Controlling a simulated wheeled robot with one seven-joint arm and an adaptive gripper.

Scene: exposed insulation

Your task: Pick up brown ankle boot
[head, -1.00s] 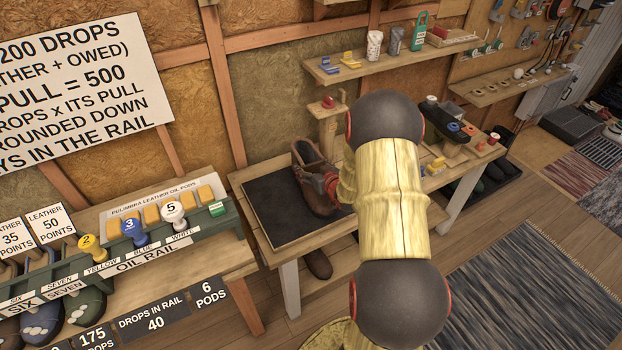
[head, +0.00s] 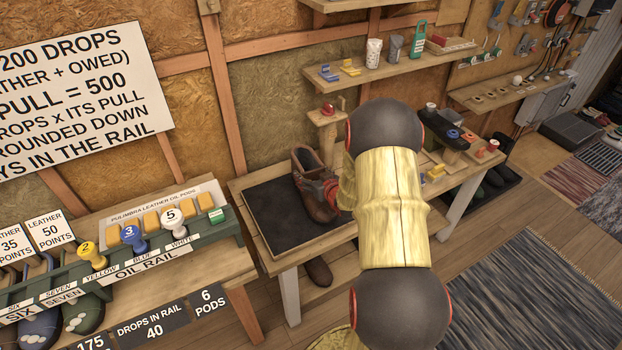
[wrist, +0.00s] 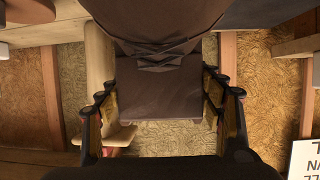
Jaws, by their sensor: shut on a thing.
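The brown ankle boot (head: 312,178) is over the dark mat (head: 274,207) on the wooden bench, in the middle of the head view. My gripper (head: 329,190) is at its right side, mostly hidden by my yellow arm. In the wrist view the boot's brown leather (wrist: 165,75) fills the middle, between the two fingers of my gripper (wrist: 162,105). The fingers are shut on the boot. I cannot tell in the head view whether its sole touches the mat.
A small wooden stand with a red knob (head: 327,109) is behind the boot. A shelf (head: 385,64) with small items hangs above. The oil rail (head: 125,245) is on the left bench. Another brown shoe (head: 319,271) lies under the bench.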

